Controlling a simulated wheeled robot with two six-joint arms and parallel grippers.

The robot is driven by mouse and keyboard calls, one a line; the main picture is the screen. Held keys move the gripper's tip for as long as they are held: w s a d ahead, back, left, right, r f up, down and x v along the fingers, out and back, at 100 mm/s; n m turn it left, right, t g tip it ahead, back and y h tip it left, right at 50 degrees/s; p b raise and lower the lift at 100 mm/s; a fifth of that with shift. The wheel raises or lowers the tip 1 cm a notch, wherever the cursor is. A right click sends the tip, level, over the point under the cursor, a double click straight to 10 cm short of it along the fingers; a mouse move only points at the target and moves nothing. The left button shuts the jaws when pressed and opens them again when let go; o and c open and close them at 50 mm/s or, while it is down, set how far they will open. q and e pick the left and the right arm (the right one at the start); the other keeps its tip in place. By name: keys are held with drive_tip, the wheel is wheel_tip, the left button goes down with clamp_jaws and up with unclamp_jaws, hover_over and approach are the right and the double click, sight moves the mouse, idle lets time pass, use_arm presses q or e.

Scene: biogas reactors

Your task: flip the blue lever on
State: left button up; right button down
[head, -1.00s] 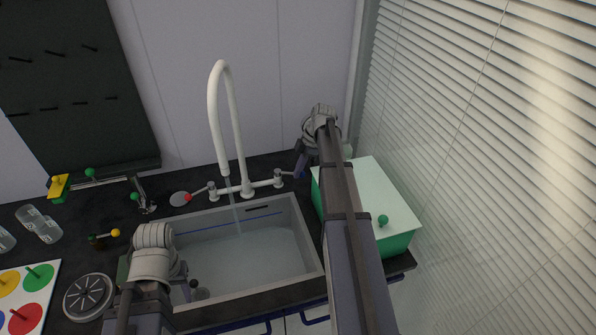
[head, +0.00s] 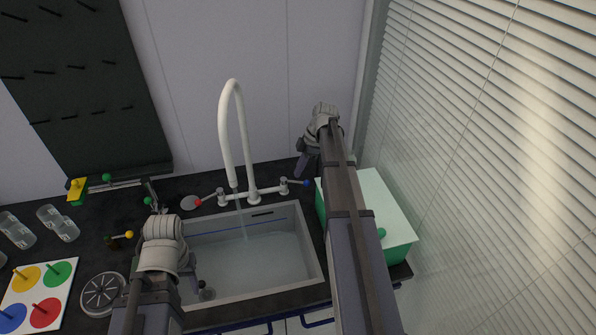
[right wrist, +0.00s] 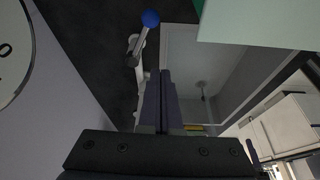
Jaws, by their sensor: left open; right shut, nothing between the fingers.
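The blue lever (head: 306,183) is the blue-tipped handle at the right end of the white faucet (head: 254,196); it sticks out to the right. In the right wrist view its blue ball (right wrist: 151,18) shows at the top, on a pale handle. My right gripper (head: 302,171) is shut and empty, just above and behind the blue tip in the head view. In the right wrist view its closed fingers (right wrist: 163,80) point toward the lever, apart from the ball. My left gripper (head: 190,278) is over the left part of the sink, its fingers partly hidden by its wrist.
A thin stream runs from the spout into the sink (head: 313,240). A red-tipped lever (head: 198,202) is at the faucet's left end. A green box with a pale lid (head: 372,205) stands right of the sink, under my right arm. The window blinds (head: 480,150) bound the right side.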

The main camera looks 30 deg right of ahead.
use_arm(q)
wheel_tip(320, 180, up, 4)
drive_tip(key=p, duration=0.2)
drive_tip(key=shift+p, duration=0.4)
use_arm(e)
drive_tip(key=v, duration=0.4)
drive_tip(key=shift+w+r, duration=0.1)
drive_tip(key=shift+w, duration=0.3)
use_arm(q)
wheel_tip(320, 180, down, 3)
drive_tip(key=b, duration=0.3)
drive_tip(key=shift+f, duration=0.2)
use_arm(e)
drive_tip(key=s+a+f+m+h, duration=0.1)
drive_tip(key=s+a+m, duration=0.2)
drive_tip(key=s+a, duration=0.4)
drive_tip(key=s+a+f+m+g+h, duration=0.1)
drive_tip(key=s+a+m, duration=0.3)
drive_tip(key=s+a, duration=0.4)
drive_tip(key=s+a+f+m+h, duration=0.2)
drive_tip(key=s+a, duration=0.5)
drive_tip(key=a, duration=1.1)
drive_tip(key=shift+s+a+f+m+h, duration=0.25)
drive_tip(key=shift+s+m+h, duration=0.2)
drive_tip(key=shift+m, duration=0.35)
use_arm(q)
drive_tip(key=shift+d, duration=0.1)
use_arm(e)
drive_tip(key=shift+d, duration=0.1)
